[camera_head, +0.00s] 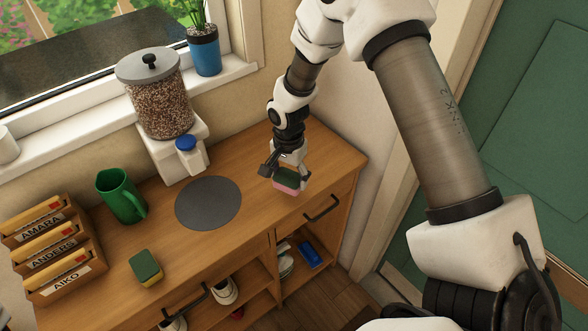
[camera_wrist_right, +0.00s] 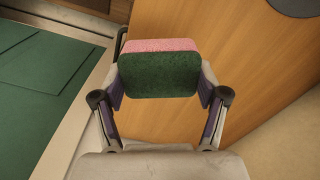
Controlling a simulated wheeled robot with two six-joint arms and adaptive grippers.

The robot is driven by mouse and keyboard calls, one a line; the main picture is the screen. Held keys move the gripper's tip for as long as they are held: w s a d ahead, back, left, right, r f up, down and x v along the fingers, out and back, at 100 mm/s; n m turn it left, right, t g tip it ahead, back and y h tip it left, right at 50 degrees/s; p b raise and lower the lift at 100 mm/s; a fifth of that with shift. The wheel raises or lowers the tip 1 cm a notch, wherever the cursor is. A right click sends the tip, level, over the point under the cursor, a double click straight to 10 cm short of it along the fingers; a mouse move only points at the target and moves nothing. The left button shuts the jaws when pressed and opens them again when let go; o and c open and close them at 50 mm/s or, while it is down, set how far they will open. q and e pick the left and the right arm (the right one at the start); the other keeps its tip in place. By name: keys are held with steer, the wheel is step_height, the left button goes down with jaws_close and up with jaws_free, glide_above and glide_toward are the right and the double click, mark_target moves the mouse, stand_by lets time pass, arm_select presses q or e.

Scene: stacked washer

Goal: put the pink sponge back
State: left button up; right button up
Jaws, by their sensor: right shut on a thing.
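The pink sponge (camera_head: 287,186) has a dark green top layer and a pink lower layer. My right gripper (camera_head: 287,176) is shut on it near the right end of the wooden cabinet top (camera_head: 240,160). In the right wrist view the sponge (camera_wrist_right: 158,72) sits between the two fingers of the gripper (camera_wrist_right: 160,88), with the green face toward the camera and a pink edge beyond. I cannot tell whether the sponge touches the wood. My left gripper is not in view.
A green and yellow sponge (camera_head: 146,267) lies near the front edge. Shoes (camera_head: 224,290) sit on the shelves below.

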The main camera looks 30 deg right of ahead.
mark_target(294, 172)
steer(key=w+d, duration=0.2)
steer(key=d, duration=0.1)
steer(key=shift+w+f+p, duration=0.1)
steer(key=shift+w+p, duration=0.2)
steer(key=shift+w, duration=0.05)
steer(key=f+p, duration=0.1)
steer(key=f, duration=0.2)
steer(key=shift+d+f, duration=0.1)
steer(key=shift+d, duration=0.1)
steer(key=shift+w+f, duration=0.15)
steer(key=shift+f, duration=0.15)
steer(key=shift+f, duration=0.1)
steer(key=o, duration=1)
steer(key=shift+r, duration=0.65)
step_height(294, 172, up, 11)
steer(key=shift+r+b, duration=0.1)
steer(key=shift+b, duration=1)
